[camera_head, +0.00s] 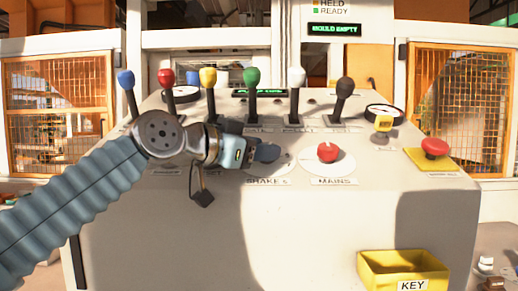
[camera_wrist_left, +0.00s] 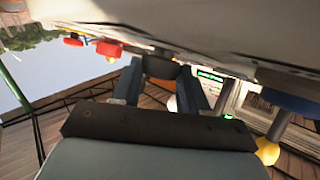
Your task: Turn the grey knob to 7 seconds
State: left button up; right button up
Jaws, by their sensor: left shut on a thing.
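The grey knob (camera_head: 267,153) sits on a round white dial above the label SHAKE s (camera_head: 268,181) on the sloping console. My left gripper (camera_head: 251,154) reaches it from the left and is shut on it. In the left wrist view the dark knob (camera_wrist_left: 161,67) lies between the two fingers of the gripper (camera_wrist_left: 160,82). The gripper and wrist cover the left part of the dial, so I cannot read the knob's setting. My right gripper is not in view.
Several levers with coloured tops stand behind, including a green one (camera_head: 252,77). The red MAINS knob (camera_head: 327,152) is just right of the grey knob. A red mushroom button (camera_head: 434,147) is farther right. A yellow KEY tray (camera_head: 401,272) is at the lower front.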

pick_arm(q)
jog(key=shift+f, duration=0.15)
jog(key=o, duration=1)
jog(key=shift+o, duration=0.2)
jog(key=b+v, duration=0.4)
jog(key=v, duration=0.9)
jog(key=shift+s+a+r, duration=0.2)
jog(key=shift+s+a, duration=0.05)
jog(key=shift+s, duration=0.05)
